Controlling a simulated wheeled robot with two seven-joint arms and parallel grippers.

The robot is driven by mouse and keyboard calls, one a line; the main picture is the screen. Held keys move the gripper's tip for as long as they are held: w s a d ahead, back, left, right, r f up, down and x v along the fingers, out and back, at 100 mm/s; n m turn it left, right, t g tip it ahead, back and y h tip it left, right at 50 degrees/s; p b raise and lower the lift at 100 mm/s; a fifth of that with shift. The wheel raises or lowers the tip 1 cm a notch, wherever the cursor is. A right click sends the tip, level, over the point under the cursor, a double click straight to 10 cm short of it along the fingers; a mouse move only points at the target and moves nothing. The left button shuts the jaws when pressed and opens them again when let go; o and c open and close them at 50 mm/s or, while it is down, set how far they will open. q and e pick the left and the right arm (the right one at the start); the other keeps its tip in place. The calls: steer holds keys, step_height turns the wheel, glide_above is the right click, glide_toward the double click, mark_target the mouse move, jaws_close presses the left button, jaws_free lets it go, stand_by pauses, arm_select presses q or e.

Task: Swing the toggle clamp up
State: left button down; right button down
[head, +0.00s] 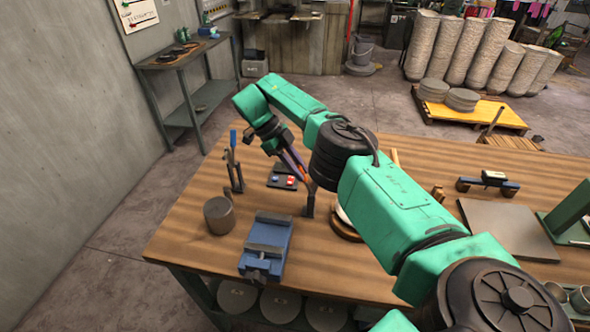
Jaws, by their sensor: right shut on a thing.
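The toggle clamp (308,206) stands on the wooden bench, right of the small dark panel with a red and a blue button. Its dark foot is upright, and its orange handle slants up and left into my right gripper (290,160). My right gripper comes down from above and appears shut on that handle. The fingertips are small and partly blend with the handle, and my own arm hides the area to the right. My left gripper is not in view.
The button panel (283,178) lies beside the clamp. A blue-tipped upright lever (234,165), a grey cylinder (219,216) and a blue vise (265,248) stand to the left and front. A round wooden-edged piece (343,228) is partly behind my arm. The bench's left corner (172,240) is clear.

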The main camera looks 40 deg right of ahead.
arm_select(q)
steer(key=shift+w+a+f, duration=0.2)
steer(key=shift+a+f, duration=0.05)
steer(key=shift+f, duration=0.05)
arm_select(e)
steer(key=shift+w+a+f, duration=0.1)
steer(key=c, duration=0.7)
jaws_free()
steer(key=shift+c, duration=0.2)
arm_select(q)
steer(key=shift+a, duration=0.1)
arm_select(e)
steer(key=shift+w, duration=0.1)
